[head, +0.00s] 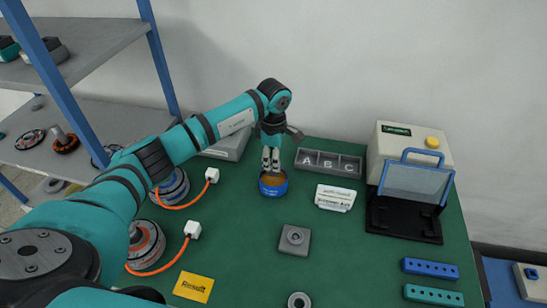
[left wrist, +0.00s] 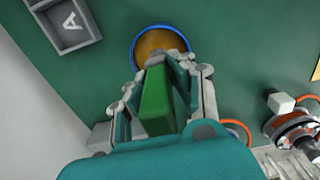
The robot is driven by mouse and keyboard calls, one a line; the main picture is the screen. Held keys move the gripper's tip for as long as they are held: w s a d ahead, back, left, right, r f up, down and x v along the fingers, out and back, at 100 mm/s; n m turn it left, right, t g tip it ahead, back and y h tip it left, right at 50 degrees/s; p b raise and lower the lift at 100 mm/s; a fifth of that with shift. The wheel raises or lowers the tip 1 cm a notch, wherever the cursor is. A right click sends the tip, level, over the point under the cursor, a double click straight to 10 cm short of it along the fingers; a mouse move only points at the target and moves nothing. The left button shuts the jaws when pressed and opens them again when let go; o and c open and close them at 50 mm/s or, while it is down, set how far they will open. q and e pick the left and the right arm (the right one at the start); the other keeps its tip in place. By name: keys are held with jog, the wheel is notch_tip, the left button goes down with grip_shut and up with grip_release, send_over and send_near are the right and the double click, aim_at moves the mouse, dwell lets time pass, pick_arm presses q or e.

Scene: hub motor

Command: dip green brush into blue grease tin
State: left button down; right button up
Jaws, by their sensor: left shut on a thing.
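The blue grease tin (head: 273,184) stands on the green table, open at the top with brown-orange grease inside. It also shows at the top of the left wrist view (left wrist: 134,52). My left gripper (head: 270,168) points down right over the tin. In the left wrist view the gripper (left wrist: 165,68) is shut on the green brush (left wrist: 157,98), whose green handle lies between the fingers. The brush's far end lines up with the tin's opening; I cannot tell whether it touches the grease. My right gripper is not in view.
A grey A-B-C tray (head: 328,163) and a white label block (head: 335,198) stand right of the tin. Hub motors (head: 146,244) with orange cables lie left. A grey fixture (head: 295,240) is in front. A machine with a clear guard (head: 413,184) stands at right.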

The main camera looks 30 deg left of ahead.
pick_arm(q)
jog(key=shift+f+b, duration=1.25)
jog(key=shift+f, duration=0.2)
jog(key=shift+f+b, duration=0.9)
jog(key=shift+f, duration=0.2)
jog(key=shift+r, duration=0.1)
jog(key=shift+r+p, duration=0.6)
jog(key=shift+r, duration=0.15)
jog(key=shift+r+p, duration=1.95)
jog(key=shift+r, duration=1.45)
